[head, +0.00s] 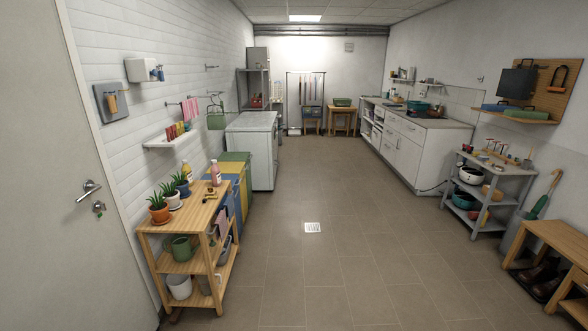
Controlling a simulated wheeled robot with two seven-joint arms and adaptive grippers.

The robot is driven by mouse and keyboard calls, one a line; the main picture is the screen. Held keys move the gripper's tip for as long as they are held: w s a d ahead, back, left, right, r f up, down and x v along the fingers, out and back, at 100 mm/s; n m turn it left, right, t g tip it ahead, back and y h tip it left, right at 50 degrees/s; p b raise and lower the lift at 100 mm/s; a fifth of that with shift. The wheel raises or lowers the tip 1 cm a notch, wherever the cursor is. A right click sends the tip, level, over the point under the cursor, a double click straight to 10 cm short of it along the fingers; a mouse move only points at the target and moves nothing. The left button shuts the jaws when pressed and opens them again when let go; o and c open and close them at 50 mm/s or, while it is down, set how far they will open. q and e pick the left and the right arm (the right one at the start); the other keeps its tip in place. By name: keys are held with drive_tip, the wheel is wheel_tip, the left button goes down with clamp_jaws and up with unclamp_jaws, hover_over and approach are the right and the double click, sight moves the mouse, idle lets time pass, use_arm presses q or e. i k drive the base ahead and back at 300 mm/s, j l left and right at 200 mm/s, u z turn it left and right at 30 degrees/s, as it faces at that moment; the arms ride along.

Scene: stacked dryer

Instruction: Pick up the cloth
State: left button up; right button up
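The task's cloth cannot be singled out for certain. A pink cloth (190,109) hangs from a rail on the left tiled wall, above a small white shelf. A second pinkish cloth (222,219) hangs at the right side of the wooden cart, partly hidden among other small items. Several cloth-like strips (312,88) hang on a dark rack at the far end, too small to make out well. Neither of my grippers is in view.
The wooden cart (203,211) with potted plants stands at left, before coloured bins (236,170) and a white appliance (258,150). White cabinets (408,150), a grey shelf cart (480,190) and a wooden bench (560,237) line the right. The middle floor is clear.

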sight(229, 202)
drive_tip(key=i, duration=0.8)
drive_tip(key=i+u, duration=0.2)
drive_tip(key=i, duration=0.2)
drive_tip(key=i+l+u, duration=0.25)
drive_tip(key=i, duration=0.15)
drive_tip(key=i+l+u, duration=0.1)
drive_tip(key=i+u, duration=0.15)
drive_tip(key=u, duration=0.2)
drive_tip(key=i+l+u, duration=0.25)
drive_tip(key=u, duration=0.2)
drive_tip(key=i+l+u, duration=0.25)
drive_tip(key=u, duration=0.2)
drive_tip(key=i+l+u, duration=0.15)
drive_tip(key=l+u, duration=0.25)
drive_tip(key=i+l+u, duration=0.1)
drive_tip(key=l+u, duration=0.3)
drive_tip(key=l, duration=0.15)
drive_tip(key=l+u, duration=0.4)
drive_tip(key=l, duration=0.15)
